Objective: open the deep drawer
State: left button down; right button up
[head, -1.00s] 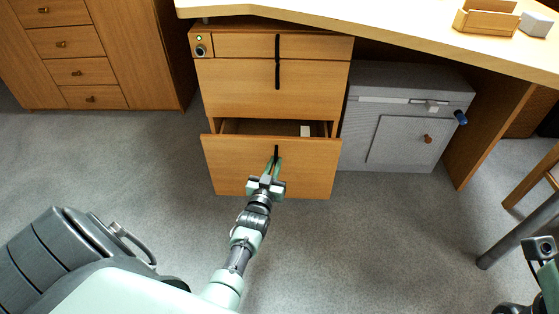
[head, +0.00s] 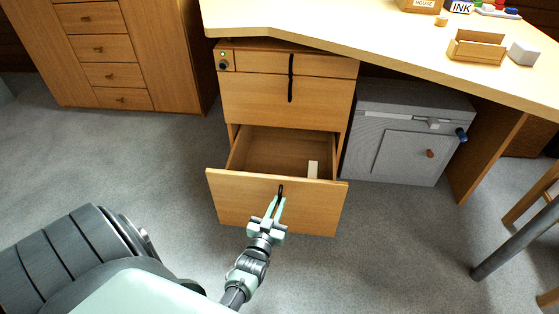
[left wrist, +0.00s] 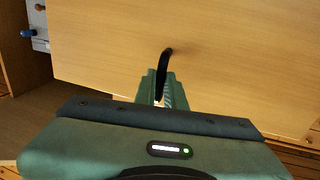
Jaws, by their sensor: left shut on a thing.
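The deep drawer (head: 235,198) is the bottom drawer of the wooden desk pedestal, and it stands well out from it. Its inside shows, with a small pale block (head: 312,169) near the right wall. My left gripper (head: 275,207) is shut on the black handle (head: 281,190) on the drawer front. In the left wrist view the handle (left wrist: 166,62) runs down between the green fingers (left wrist: 161,90), against the drawer front (left wrist: 230,60). My right gripper is not in view.
Above are two shut drawers (head: 262,100) with black handles. A grey cabinet (head: 400,135) stands right of the pedestal, under the desktop (head: 380,40). A wooden chest (head: 110,55) stands at the left. Grey carpet (head: 400,240) in front is free, with a chair leg at the right.

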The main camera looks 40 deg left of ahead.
pick_arm(q)
jog(key=shift+s+d, duration=0.2)
jog(key=shift+s, duration=0.1)
jog(key=c, duration=1.5)
grip_release()
jog(key=p+v, duration=0.2)
jog(key=v, duration=0.6)
jog(key=shift+p, duration=0.3)
